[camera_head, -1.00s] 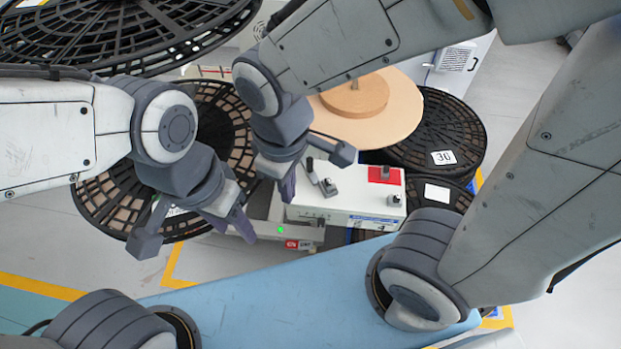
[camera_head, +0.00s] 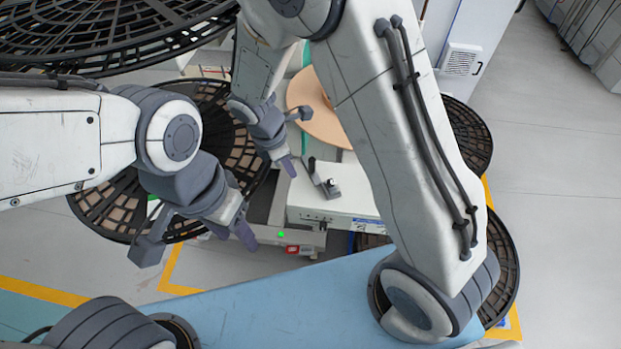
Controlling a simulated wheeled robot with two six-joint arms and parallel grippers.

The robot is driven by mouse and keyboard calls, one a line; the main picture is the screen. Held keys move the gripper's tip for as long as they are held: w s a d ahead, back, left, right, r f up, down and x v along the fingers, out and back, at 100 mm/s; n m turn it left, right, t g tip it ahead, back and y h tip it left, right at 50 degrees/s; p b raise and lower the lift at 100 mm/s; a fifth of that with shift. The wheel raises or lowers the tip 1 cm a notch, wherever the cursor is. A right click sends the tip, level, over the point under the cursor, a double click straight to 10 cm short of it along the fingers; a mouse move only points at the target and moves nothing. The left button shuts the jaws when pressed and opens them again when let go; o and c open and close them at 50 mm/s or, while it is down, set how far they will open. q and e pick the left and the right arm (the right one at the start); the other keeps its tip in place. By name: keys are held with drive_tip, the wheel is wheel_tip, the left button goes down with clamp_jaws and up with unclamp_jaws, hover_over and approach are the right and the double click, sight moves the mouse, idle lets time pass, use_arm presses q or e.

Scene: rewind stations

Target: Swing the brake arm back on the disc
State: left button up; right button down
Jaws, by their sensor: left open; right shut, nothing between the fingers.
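The tan disc (camera_head: 318,118) shows in the head view behind my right arm, which hides much of it. A white box (camera_head: 312,207) stands below it, with a small dark lever (camera_head: 325,182) on top; I cannot tell whether this is the brake arm, nor whether anything touches the disc. My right gripper (camera_head: 288,166) is shut and empty, just left of the lever and below the disc's left edge, apart from the lever in the picture. My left gripper (camera_head: 232,230) is open and empty, lower left of the box.
Large black slotted reels stand at the upper left (camera_head: 90,40), behind my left gripper (camera_head: 110,205) and at the right (camera_head: 468,140). A blue surface (camera_head: 270,295) crosses the front. A green light (camera_head: 281,234) glows on the grey frame. Open floor (camera_head: 560,180) lies at the right.

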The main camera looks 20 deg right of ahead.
drive_tip(key=b+x, duration=0.1)
drive_tip(key=x, duration=0.8)
drive_tip(key=shift+s+f+b, duration=0.1)
drive_tip(key=shift+f+b, duration=0.15)
drive_tip(key=shift+b, duration=0.1)
drive_tip(key=d, duration=0.3)
drive_tip(key=shift+w+d+f, duration=0.1)
drive_tip(key=shift+w+f, duration=0.05)
drive_tip(key=shift+w, duration=0.1)
drive_tip(key=shift+w+d, duration=0.1)
drive_tip(key=shift+d, duration=0.4)
